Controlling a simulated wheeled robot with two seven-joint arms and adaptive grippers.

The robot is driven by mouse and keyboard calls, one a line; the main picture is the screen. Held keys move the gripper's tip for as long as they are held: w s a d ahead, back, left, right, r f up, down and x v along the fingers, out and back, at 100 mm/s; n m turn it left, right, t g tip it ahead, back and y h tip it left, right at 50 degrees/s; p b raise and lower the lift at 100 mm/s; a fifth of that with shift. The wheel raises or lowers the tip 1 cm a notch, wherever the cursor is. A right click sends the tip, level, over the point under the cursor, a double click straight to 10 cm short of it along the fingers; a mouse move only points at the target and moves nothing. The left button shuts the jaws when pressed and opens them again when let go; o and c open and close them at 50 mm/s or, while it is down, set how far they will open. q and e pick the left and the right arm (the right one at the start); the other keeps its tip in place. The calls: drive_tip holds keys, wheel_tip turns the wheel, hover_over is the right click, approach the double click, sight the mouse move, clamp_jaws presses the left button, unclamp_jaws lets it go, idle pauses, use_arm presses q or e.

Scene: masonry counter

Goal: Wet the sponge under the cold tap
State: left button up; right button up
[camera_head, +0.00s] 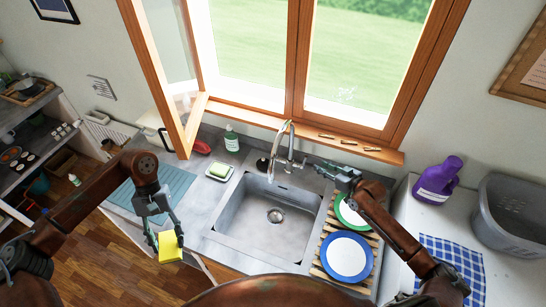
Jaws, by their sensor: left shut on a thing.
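My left gripper (160,236) is shut on a yellow sponge (170,247) and holds it left of the sink, in front of the counter's edge. The metal sink (255,225) looks empty, with a round drain in its floor. The curved chrome tap (283,147) stands at the back of the sink; I see no clear stream of water. My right gripper (344,178) is beside the tap, near its right side. Its fingers are too small to tell whether they are open or shut, or whether they touch the tap.
A wooden rack with a blue-rimmed plate (347,256) and a green-rimmed plate (350,212) lies right of the sink, under my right arm. A green block on a dish (219,170) and a green bottle (231,138) stand behind left. A purple jug (438,180) and grey basket (512,215) stand right.

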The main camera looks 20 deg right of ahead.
sight(306, 158)
drive_tip(key=shift+b+x, duration=3.9)
drive_tip(key=shift+x, duration=2)
clamp_jaws()
